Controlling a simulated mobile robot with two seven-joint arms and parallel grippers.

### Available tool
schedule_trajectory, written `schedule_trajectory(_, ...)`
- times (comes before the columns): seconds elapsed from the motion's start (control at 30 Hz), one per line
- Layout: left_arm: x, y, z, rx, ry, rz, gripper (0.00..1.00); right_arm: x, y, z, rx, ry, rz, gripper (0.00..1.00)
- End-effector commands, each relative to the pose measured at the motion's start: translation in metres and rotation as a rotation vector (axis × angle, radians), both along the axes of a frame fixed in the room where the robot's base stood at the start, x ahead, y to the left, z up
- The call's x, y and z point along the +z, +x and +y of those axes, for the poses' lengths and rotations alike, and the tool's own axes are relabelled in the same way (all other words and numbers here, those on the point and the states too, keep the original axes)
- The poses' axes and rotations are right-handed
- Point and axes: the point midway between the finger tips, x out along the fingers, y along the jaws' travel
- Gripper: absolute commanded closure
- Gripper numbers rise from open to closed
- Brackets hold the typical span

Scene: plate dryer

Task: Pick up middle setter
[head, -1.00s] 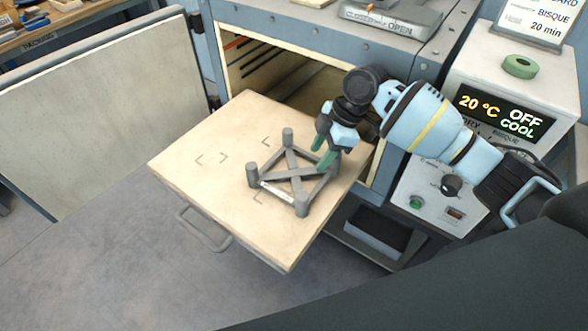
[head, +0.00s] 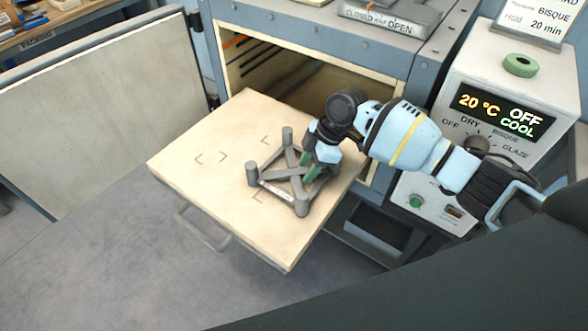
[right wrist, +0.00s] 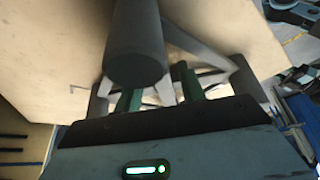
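The setter is a grey frame with a cross of bars and upright corner posts. It rests on the pulled-out pale shelf and shows in the head view (head: 252,174). In the right wrist view, one of its posts (right wrist: 137,45) looms large and its bars run behind my fingers. My right gripper (head: 310,174) is low over the right part of the setter. In the right wrist view, its green fingers (right wrist: 158,86) stand apart, with part of the setter showing between them; contact cannot be told. The hand hides the setter's far right corner. My left gripper is not in view.
The shelf (head: 205,185) has bare room on its left, with corner marks. The open dryer chamber (head: 285,80) is behind it. A control box (head: 465,75) stands right of my arm. A large pale panel (head: 95,105) is at left.

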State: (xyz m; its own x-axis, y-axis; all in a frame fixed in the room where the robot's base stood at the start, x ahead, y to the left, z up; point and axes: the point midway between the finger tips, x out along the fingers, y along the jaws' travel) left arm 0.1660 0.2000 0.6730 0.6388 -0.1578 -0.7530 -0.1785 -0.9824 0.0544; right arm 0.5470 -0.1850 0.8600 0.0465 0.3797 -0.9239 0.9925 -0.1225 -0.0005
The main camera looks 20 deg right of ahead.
Motion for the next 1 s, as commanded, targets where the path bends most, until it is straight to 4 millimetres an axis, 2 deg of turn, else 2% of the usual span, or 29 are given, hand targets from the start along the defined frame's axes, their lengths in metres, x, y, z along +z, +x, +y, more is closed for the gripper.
schedule_trajectory(0.03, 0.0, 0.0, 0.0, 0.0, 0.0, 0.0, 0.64, 0.0, 0.0, 0.0, 0.0, 0.0, 0.0, 0.67)
schedule_trajectory(0.3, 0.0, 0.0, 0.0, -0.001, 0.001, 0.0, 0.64, 0.0, 0.0, 0.0, -0.001, 0.0, 0.0, 1.0)
schedule_trajectory(0.8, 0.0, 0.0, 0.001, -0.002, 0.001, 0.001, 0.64, 0.003, 0.001, 0.0, -0.001, 0.002, -0.002, 1.0)
schedule_trajectory(1.0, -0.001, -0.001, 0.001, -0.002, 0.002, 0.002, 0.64, 0.021, 0.001, 0.0, 0.001, 0.003, -0.006, 1.0)
